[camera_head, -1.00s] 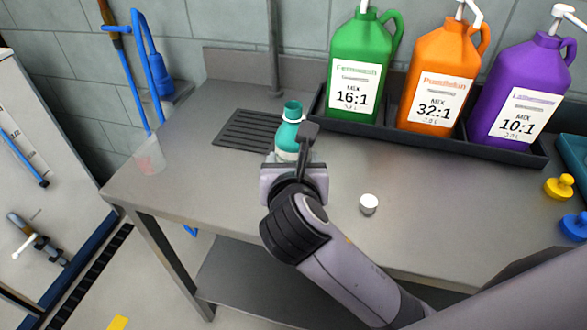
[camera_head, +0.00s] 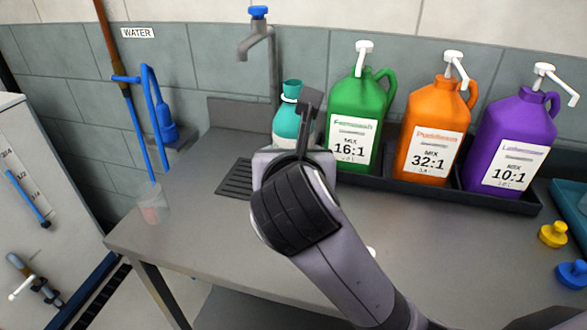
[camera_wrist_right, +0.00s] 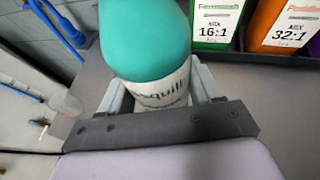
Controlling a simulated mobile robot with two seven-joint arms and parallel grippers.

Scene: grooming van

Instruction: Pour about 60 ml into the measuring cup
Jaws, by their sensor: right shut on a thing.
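My right gripper (camera_head: 298,138) is shut on a teal bottle (camera_head: 287,122) with a pale label. The bottle is upright or nearly so, and it looks raised off the steel table. In the right wrist view the bottle (camera_wrist_right: 150,40) fills the space between the fingers, and part of the word on its label shows. The measuring cup (camera_head: 152,204), clear with reddish marks, stands at the table's left end, left of the gripper and apart from the bottle. Its contents are too faint to tell. My left gripper is out of view.
Green (camera_head: 352,125), orange (camera_head: 432,135) and purple (camera_head: 510,140) pump jugs stand in a dark tray (camera_head: 400,186) at the back right. A tap (camera_head: 262,40) rises above the drain grille (camera_head: 236,180). Yellow (camera_head: 553,234) and blue (camera_head: 570,274) knobbed pieces lie at right. The table's front left is clear.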

